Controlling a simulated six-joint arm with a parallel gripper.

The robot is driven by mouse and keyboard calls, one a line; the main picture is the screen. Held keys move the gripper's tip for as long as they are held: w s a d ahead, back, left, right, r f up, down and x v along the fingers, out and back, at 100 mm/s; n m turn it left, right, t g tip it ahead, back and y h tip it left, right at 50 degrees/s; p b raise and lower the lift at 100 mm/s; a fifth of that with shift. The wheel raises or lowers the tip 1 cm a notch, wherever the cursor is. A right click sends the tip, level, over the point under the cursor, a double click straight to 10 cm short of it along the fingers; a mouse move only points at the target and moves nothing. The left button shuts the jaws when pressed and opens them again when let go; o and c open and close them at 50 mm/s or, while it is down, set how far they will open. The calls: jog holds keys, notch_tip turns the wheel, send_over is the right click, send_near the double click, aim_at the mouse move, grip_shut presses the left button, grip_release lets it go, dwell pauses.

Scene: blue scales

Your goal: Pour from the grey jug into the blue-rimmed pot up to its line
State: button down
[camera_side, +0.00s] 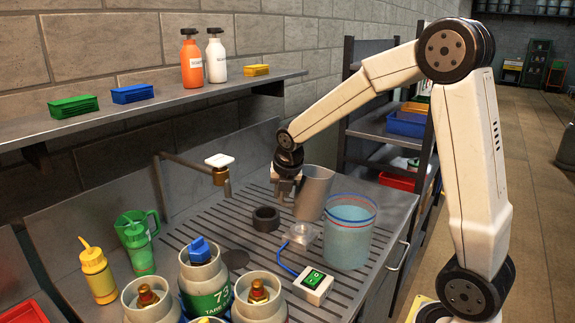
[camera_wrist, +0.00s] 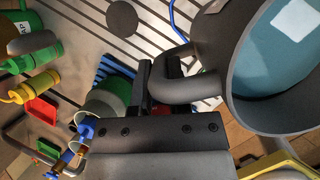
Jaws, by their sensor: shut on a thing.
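The grey jug (camera_side: 315,190) is near the back right of the slatted bench, almost upright. I cannot tell if its base touches the bench. My gripper (camera_side: 287,190) is at its left side, shut on its handle. The wrist view shows the handle (camera_wrist: 186,88) between the fingers (camera_wrist: 160,82) and blue liquid inside the jug (camera_wrist: 275,75). The clear blue-rimmed pot (camera_side: 347,240) stands in front and to the right of the jug. It has a red line below its rim and bluish liquid up to around that line; the exact level is hard to read.
A black ring (camera_side: 266,219), a small clear dish (camera_side: 301,234) and a green-switched box (camera_side: 313,284) are nearby. Gas cylinders (camera_side: 205,280), a green can (camera_side: 137,240) and a yellow bottle (camera_side: 97,272) stand at front left. A bent-arm stand (camera_side: 195,166) is behind.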

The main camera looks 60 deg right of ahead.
jog(key=shift+w+r, duration=0.1)
jog(key=w+a+r+h, duration=0.1)
jog(key=w+a+r, duration=0.2)
jog(key=w+a, duration=0.1)
jog(key=shift+w+a+g, duration=0.25)
jog(key=shift+a+g, duration=0.15)
jog(key=shift+a, duration=0.25)
dwell(0.4)
jog(key=shift+a+h, duration=0.1)
jog(key=shift+h, duration=0.2)
jog(key=s+a+m+g+y, duration=0.1)
jog(key=a+m+g, duration=0.2)
jog(key=m, duration=0.8)
jog(key=s+a+m+g+y, duration=0.1)
jog(key=a+m+g, duration=0.3)
jog(key=m, duration=0.6)
jog(key=shift+s+a+f+m+y, duration=0.25)
jog(key=shift+a+f+m+y, duration=0.05)
jog(key=shift+m+y, duration=0.1)
